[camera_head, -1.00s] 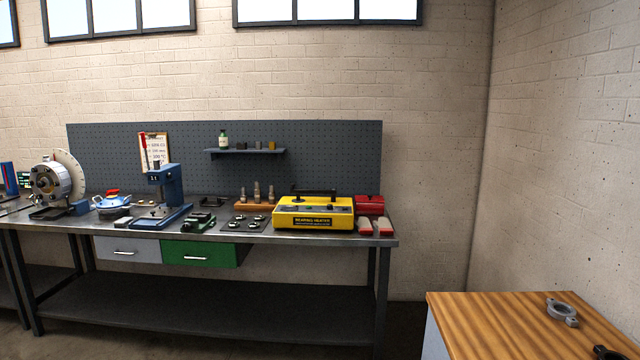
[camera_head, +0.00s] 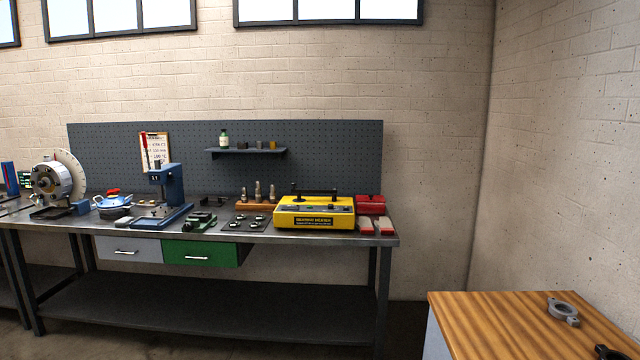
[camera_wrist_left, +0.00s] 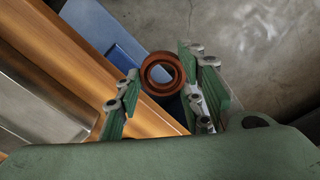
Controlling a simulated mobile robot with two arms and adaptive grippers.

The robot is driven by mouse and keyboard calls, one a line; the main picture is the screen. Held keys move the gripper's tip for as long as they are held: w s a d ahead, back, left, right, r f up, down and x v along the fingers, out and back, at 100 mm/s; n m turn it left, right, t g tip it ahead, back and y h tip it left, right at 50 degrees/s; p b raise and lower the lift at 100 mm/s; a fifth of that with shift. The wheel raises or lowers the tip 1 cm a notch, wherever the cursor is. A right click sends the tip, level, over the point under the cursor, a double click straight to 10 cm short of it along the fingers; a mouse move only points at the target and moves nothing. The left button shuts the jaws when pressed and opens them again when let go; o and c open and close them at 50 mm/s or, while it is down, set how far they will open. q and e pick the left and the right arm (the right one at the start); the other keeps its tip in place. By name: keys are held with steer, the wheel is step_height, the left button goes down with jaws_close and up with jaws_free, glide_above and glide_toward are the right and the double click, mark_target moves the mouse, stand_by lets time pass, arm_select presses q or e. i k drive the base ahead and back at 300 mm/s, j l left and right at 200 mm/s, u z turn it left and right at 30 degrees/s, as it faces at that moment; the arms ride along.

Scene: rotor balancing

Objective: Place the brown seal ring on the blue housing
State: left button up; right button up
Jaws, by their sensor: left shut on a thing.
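The brown seal ring (camera_wrist_left: 162,73) is between the fingertips of my left gripper (camera_wrist_left: 160,78) in the left wrist view. The gripper is shut on it, and the ring's round opening faces the camera. A round blue part (camera_head: 112,204) with red on top sits on the workbench at the left in the head view; it looks like the blue housing, but it is small there. The ring is well away from the bench. Neither gripper shows in the head view, and my right gripper is out of sight.
The steel workbench (camera_head: 300,237) carries a blue press (camera_head: 170,190), a yellow bearing heater (camera_head: 313,213) and small parts. A wooden-topped cabinet (camera_head: 490,325) with a grey flanged part (camera_head: 562,311) stands at the right. Below the ring, the wrist view shows wood, a blue surface and bare floor (camera_wrist_left: 260,50).

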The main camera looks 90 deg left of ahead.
mark_target(113, 200)
steer(key=k+j, duration=0.25)
steer(key=k+j+u, duration=0.15)
steer(key=j, duration=0.3)
steer(key=k+j+u, duration=0.4)
steer(key=j, duration=0.7)
steer(key=k+j+u, duration=0.15)
steer(key=j+u, duration=0.3)
steer(key=j, duration=0.65)
steer(key=j+u, duration=0.4)
steer(key=j, duration=0.75)
